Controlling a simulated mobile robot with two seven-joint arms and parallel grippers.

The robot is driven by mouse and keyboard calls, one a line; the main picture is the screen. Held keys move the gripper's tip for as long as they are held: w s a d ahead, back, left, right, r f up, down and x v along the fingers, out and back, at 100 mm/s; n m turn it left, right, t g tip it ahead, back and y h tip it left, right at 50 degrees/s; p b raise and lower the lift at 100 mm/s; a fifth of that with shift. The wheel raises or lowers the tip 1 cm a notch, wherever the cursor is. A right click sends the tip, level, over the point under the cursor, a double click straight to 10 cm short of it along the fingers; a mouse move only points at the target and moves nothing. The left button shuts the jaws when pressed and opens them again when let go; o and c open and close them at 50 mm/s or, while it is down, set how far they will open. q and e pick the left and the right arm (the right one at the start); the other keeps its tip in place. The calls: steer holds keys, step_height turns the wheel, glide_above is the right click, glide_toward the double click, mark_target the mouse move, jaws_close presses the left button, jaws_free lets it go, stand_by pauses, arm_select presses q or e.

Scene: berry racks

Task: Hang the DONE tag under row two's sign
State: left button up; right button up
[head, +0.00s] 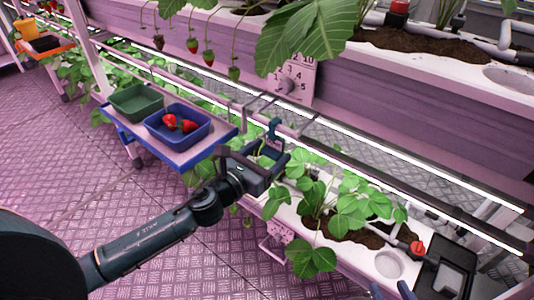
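I cannot make out a DONE tag or a readable row-two sign in the head view. A pale plate with numbers and a round dial (293,80) is on the upper planter's front. Several thin hooks (252,106) stick out from the rail below it. My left gripper (277,140) is at the rail, just right of the hooks and above the lower plants. A dark fingertip stands up there; whether it holds anything is unclear. Two bluish fingertips of my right gripper (391,291) show apart at the bottom edge, with nothing seen between them.
A blue-edged cart (195,150) carries a green tray (136,101) and a blue tray (160,135) with red berries. Strawberry plants (325,205) fill the lower planter. Ripe berries hang above the rail. The floor at left is open.

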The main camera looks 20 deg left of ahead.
arm_select(q)
steer(key=shift+b+v, duration=0.8)
steer(key=shift+v, duration=5.8)
arm_select(e)
steer(key=shift+a+f+n+g, duration=0.15)
steer(key=shift+a+f+n, duration=0.05)
steer(key=shift+f, duration=0.3)
steer(key=shift+a+f+n+g, duration=0.15)
steer(key=shift+f+n, duration=0.05)
steer(key=shift+f, duration=0.25)
